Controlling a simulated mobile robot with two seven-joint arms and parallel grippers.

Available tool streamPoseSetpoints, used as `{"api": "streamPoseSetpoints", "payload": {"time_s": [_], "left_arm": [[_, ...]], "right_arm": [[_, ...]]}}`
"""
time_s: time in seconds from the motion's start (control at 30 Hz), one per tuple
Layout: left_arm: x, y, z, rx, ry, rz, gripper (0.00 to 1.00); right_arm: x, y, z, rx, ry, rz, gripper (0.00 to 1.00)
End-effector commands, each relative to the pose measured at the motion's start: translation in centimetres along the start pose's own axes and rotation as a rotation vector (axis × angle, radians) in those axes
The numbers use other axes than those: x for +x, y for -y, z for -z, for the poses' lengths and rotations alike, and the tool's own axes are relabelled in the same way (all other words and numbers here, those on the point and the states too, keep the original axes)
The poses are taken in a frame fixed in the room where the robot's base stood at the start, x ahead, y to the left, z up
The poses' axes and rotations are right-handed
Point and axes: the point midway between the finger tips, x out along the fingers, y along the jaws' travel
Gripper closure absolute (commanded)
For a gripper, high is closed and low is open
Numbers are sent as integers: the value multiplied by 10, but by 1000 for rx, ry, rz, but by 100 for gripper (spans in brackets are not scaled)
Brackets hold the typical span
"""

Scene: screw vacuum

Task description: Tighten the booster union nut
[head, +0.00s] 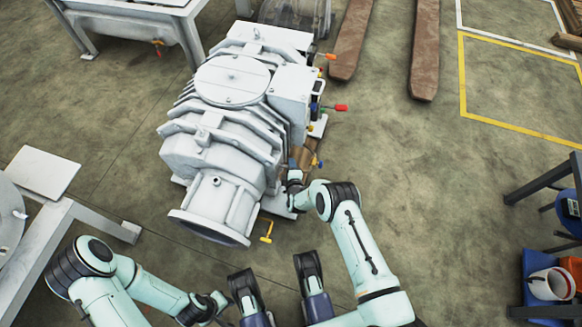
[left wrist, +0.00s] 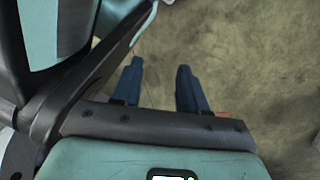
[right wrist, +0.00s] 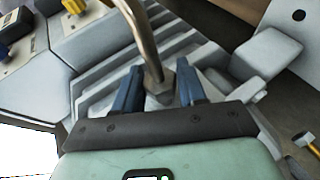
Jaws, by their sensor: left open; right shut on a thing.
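The large pale grey vacuum pump (head: 225,125) stands in the middle of the head view. My right gripper (head: 291,168) is at the pump's right side, low down. In the right wrist view, my right gripper's blue fingers stand on either side of a grey hex union nut (right wrist: 160,88) and are shut on it. A bent metal pipe (right wrist: 143,38) rises from the nut. The nut is too small and covered to make out in the head view. In the left wrist view, my left gripper (left wrist: 160,68) is open and empty above bare floor, away from the pump.
A grey metal frame (head: 60,225) stands at the left. Forklift forks (head: 425,60) lie behind.

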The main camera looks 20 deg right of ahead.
Motion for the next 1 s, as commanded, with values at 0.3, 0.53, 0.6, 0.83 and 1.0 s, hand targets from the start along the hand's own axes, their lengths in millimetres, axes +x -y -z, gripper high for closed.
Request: {"api": "streamPoseSetpoints", "payload": {"time_s": [0.3, 0.53, 0.6, 0.83, 1.0], "left_arm": [[4, 4, -3, -5, 13, 7, 57], [7, 8, -9, -12, 33, 16, 57], [7, 9, -10, -13, 37, 17, 57], [8, 10, -11, -14, 41, 19, 57], [7, 9, -11, -14, 41, 19, 57]], "right_arm": [[1, -3, 0, 78, 0, 184, 90], [1, -2, -1, 110, 2, 260, 90], [1, -2, -1, 115, 2, 271, 90], [1, -2, -1, 119, 1, 283, 90], [1, -2, -1, 119, 1, 282, 90]]}}
